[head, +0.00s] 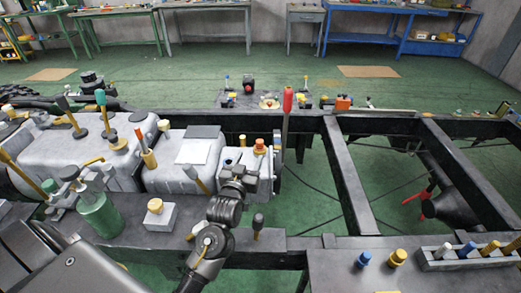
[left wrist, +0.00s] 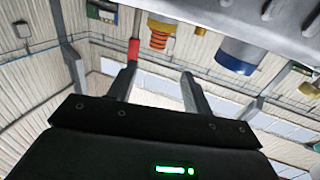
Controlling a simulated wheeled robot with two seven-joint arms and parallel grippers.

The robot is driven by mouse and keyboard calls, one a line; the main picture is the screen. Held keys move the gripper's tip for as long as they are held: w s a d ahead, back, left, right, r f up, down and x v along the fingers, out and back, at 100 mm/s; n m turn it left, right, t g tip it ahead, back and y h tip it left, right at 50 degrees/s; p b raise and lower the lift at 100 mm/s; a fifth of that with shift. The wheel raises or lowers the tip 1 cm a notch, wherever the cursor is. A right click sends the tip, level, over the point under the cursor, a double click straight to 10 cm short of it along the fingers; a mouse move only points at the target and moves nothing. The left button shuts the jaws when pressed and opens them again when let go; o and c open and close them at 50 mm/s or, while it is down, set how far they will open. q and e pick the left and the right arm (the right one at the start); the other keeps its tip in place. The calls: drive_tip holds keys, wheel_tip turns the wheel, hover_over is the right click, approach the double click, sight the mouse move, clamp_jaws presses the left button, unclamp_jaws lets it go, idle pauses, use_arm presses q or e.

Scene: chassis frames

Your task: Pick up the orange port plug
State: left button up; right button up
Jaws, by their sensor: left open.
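The orange port plug (head: 260,145) stands on top of the right end of the grey housing in the head view. In the left wrist view it is the ribbed orange part (left wrist: 160,35) hanging near the top, as that picture looks upside down. My left gripper (head: 240,174) is just left of and in front of the plug in the head view, and partly hides the housing. In the left wrist view the left gripper (left wrist: 156,80) has its two fingers spread with nothing between them. The plug shows beyond the fingertips, apart from them. My right gripper is not in view.
A tall red-handled lever (head: 287,105) stands just right of the plug. A yellow-capped peg (head: 242,140) stands close on its left. Black chassis rails (head: 345,180) with open gaps lie to the right.

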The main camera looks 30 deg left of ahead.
sight(259, 143)
use_arm(q)
drive_tip(key=shift+w+a, duration=0.2)
drive_tip(key=shift+w, duration=1.05)
drive_tip(key=shift+w+a+f+p, duration=0.15)
drive_tip(key=shift+w+p, duration=0.1)
drive_tip(key=shift+w, duration=1.15)
drive_tip(key=shift+w+a+r+p, duration=0.1)
drive_tip(key=shift+w+p, duration=0.15)
drive_tip(key=shift+w, duration=1.1)
drive_tip(key=shift+c, duration=0.4)
drive_tip(key=c, duration=1)
clamp_jaws()
